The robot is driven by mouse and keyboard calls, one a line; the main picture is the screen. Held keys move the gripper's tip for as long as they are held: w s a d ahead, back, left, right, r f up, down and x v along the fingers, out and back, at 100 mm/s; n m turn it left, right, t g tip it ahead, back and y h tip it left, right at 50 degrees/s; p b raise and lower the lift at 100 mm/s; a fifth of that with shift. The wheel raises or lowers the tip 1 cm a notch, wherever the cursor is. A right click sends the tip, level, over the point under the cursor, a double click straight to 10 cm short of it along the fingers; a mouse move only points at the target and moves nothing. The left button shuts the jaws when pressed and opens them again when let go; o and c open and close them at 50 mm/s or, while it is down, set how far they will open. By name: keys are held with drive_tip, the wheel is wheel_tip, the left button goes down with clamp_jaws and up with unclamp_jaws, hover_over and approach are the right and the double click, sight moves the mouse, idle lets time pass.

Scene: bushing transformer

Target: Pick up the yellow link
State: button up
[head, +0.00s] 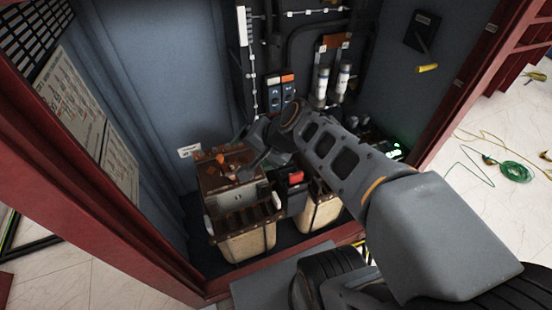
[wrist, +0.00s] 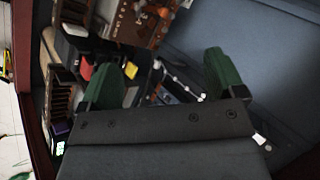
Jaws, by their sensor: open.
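A small yellow piece (head: 427,68) is on the right wall of the cabinet, below a dark box, in the head view. It may be the yellow link; its shape is too small to tell. A small yellow spot (wrist: 157,64) shows between my fingers in the wrist view, and I cannot tell whether it is the same thing. My gripper (wrist: 163,80) is open, its two green fingers wide apart with nothing held. In the head view my arm reaches into the cabinet over the brown-topped units, well left of the yellow piece, and hides part of what is behind.
Brown-topped units with cream bases (head: 248,245) stand on the cabinet floor. Cables and fuse-like cylinders (head: 342,80) line the back wall. The red door frame (head: 90,215) edges the opening. A green cable coil (head: 515,171) lies on the floor outside at right.

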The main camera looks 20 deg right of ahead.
drive_tip(key=w+d+f+m+t+h+b, duration=0.2)
drive_tip(key=w+d+f+m+b, duration=0.35)
drive_tip(key=f+m, duration=0.3)
drive_tip(key=w+d+f+m+t+h+b, duration=0.1)
drive_tip(key=w+d+f+m+t+b, duration=0.1)
drive_tip(key=w+d+f+m+b, duration=0.45)
drive_tip(key=w+d+f+m+t+h+b, duration=0.2)
drive_tip(key=w+d+f+m+t+b, duration=0.3)
drive_tip(key=f+m, duration=0.55)
drive_tip(key=w, duration=0.1)
drive_tip(key=w+f+m+g+b, duration=0.1)
drive_tip(key=w, duration=0.1)
drive_tip(key=w+f+m+g+b, duration=0.1)
drive_tip(key=shift+w+a, duration=0.25)
drive_tip(key=shift+w, duration=0.15)
drive_tip(key=shift+d+r+x, duration=0.1)
drive_tip(key=shift+d+x, duration=0.05)
drive_tip(key=shift+x, duration=1.45)
drive_tip(key=shift+d+r+x, duration=0.1)
drive_tip(key=shift+r+x, duration=0.05)
drive_tip(key=shift+x, duration=1.4)
drive_tip(key=shift+w, duration=0.1)
drive_tip(key=shift+c, duration=0.2)
drive_tip(key=c, duration=1)
drive_tip(key=shift+c, duration=0.5)
